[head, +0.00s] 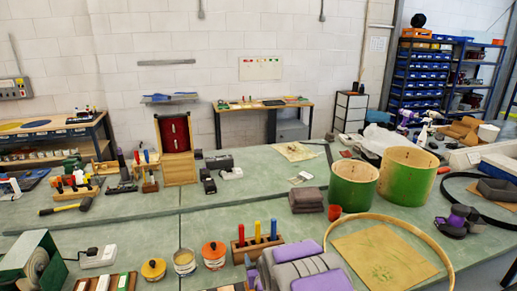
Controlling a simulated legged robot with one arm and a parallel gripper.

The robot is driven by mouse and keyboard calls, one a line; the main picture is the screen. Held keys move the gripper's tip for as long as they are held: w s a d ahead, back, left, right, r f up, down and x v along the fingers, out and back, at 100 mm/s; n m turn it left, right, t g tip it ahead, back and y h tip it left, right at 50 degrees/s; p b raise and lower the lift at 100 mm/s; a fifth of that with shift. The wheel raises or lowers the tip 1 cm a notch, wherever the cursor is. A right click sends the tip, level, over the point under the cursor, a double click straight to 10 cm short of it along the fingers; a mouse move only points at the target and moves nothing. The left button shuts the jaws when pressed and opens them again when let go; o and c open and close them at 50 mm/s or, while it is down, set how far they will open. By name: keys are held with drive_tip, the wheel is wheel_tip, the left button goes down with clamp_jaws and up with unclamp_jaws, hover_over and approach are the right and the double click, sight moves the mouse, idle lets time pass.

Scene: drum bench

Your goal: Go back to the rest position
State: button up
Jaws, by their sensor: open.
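My gripper (283,262), purple and grey, shows at the bottom middle of the head view, above the near bench and cut by the lower edge. It is open, and I see nothing held in it. Its fingertips are hard to make out against the grey parts. No mark for a rest position shows.
A wooden hoop (437,245) and a tan sheet (385,258) lie right of my gripper. Two green drum shells (353,184) (407,175) stand behind.

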drive_tip(key=s+d+r+m+g+h, duration=0.1)
drive_tip(key=s+d+r+g+h, duration=0.1)
drive_tip(key=s+d+r+g, duration=0.4)
drive_tip(key=s+d+r+m+g+h, duration=0.15)
drive_tip(key=s+d, duration=0.25)
drive_tip(key=s, duration=0.4)
drive_tip(key=s+d+r+g, duration=0.1)
drive_tip(key=s+r+g, duration=0.2)
drive_tip(key=s, duration=0.8)
drive_tip(key=s+d+r+g, duration=0.2)
drive_tip(key=s+r+g, duration=0.1)
drive_tip(key=s, duration=0.9)
drive_tip(key=s+d+r+g, duration=0.2)
drive_tip(key=s+g, duration=0.1)
drive_tip(key=s, duration=0.9)
drive_tip(key=shift+s+r, duration=0.2)
drive_tip(key=shift+r, duration=0.2)
drive_tip(key=shift+g, duration=0.25)
drive_tip(key=shift+c, duration=0.2)
